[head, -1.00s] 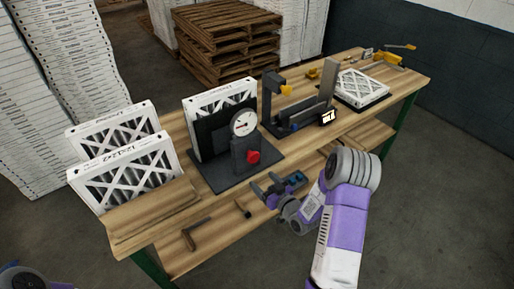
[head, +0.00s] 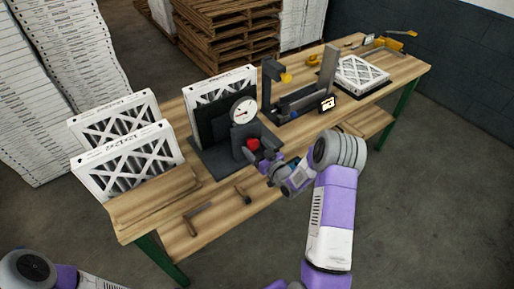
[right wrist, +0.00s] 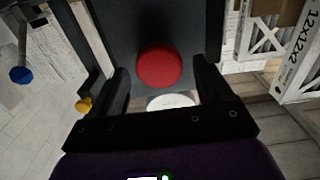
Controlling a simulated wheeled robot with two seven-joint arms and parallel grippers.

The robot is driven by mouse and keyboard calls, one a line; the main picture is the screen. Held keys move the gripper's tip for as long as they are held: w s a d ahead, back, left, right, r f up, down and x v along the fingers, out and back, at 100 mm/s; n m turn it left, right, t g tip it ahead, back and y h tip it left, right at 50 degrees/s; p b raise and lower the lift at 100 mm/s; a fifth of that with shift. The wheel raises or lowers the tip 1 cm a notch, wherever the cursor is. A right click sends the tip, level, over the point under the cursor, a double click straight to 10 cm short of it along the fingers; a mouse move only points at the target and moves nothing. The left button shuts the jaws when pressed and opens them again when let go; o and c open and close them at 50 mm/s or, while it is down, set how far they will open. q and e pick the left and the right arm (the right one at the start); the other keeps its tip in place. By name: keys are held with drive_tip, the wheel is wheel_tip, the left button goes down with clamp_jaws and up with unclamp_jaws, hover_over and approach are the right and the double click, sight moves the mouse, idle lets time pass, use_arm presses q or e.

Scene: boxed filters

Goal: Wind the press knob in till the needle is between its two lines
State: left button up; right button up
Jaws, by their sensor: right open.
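The press (head: 222,128) stands on a dark base on the bench, with a filter behind its dark plate. Its round white gauge (head: 243,111) faces me; the needle and lines are too small to read exactly. The red press knob (head: 253,144) is on the front, below the gauge. My right gripper (head: 262,160) is just in front of the knob. In the right wrist view the knob (right wrist: 159,66) lies ahead, between the open fingers (right wrist: 160,88), with gaps at both sides. The gauge's white face (right wrist: 170,101) shows partly there. My left arm shows at the lower left; its gripper is out of view.
Two boxed filters (head: 127,160) stand at the bench's left end. A dark fixture (head: 290,100) and a flat filter (head: 362,72) are to the right. Hand tools (head: 197,219) lie on the lower shelf. Pallets and filter stacks are behind.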

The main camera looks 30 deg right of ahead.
drive_tip(key=c, duration=1)
drive_tip(key=shift+d+f+m+b, duration=0.1)
drive_tip(key=shift+m+b, duration=0.7)
drive_tip(key=shift+b, duration=0.2)
drive_tip(key=m+b, duration=0.2)
drive_tip(key=shift+m, duration=0.3)
drive_tip(key=m+b, duration=0.1)
drive_tip(key=m, duration=0.1)
drive_tip(key=shift+m, duration=0.3)
drive_tip(key=shift+d+m+b, duration=0.1)
drive_tip(key=shift+m+b, duration=0.55)
drive_tip(key=shift+m, duration=0.85)
